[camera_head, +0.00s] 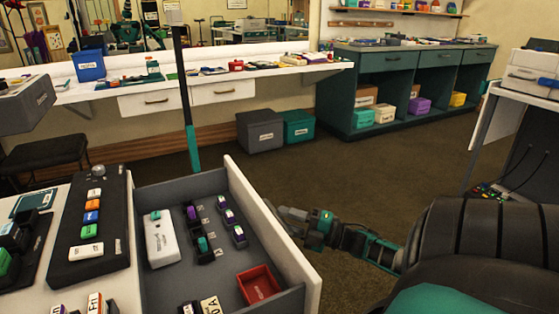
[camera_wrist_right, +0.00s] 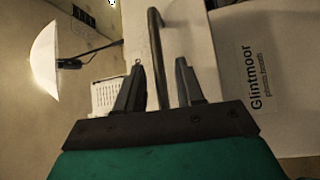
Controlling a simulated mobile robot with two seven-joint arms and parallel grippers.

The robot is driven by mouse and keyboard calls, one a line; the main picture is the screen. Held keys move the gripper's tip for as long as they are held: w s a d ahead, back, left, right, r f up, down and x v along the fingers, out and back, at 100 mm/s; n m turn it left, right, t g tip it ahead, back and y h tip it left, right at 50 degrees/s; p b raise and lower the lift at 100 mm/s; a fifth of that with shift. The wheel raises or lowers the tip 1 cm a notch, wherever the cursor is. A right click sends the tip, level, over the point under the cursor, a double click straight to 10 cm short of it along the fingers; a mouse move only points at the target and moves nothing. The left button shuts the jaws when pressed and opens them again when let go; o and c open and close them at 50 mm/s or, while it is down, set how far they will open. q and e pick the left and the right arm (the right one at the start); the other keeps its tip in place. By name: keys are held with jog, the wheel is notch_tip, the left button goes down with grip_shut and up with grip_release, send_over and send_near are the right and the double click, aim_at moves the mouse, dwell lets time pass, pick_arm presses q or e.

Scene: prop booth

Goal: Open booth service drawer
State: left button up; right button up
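The service drawer (camera_head: 262,220) stands pulled out of the white counter in the head view, with its grey inside showing. It holds a white device, small dark items with purple and teal parts, and a red tray (camera_head: 259,285). My right gripper (camera_head: 281,212) is at the outer side of the drawer's white front, partly hidden by it. In the right wrist view the dark handle bar (camera_wrist_right: 155,50) runs between the two fingers of the right gripper (camera_wrist_right: 160,68). Gaps show on both sides of the bar, so the fingers look open around it. My left gripper is not in view.
A dark button panel (camera_head: 92,225) lies on the counter left of the drawer. A dark stool (camera_head: 45,155) stands behind. Grey and teal bins (camera_head: 261,130) and a teal cabinet (camera_head: 405,80) stand at the back. The carpet beyond the drawer is clear.

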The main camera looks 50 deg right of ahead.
jog(key=v, duration=1)
jog(key=shift+s+p, duration=0.3)
jog(key=shift+p, duration=0.05)
jog(key=shift+d+r, duration=0.1)
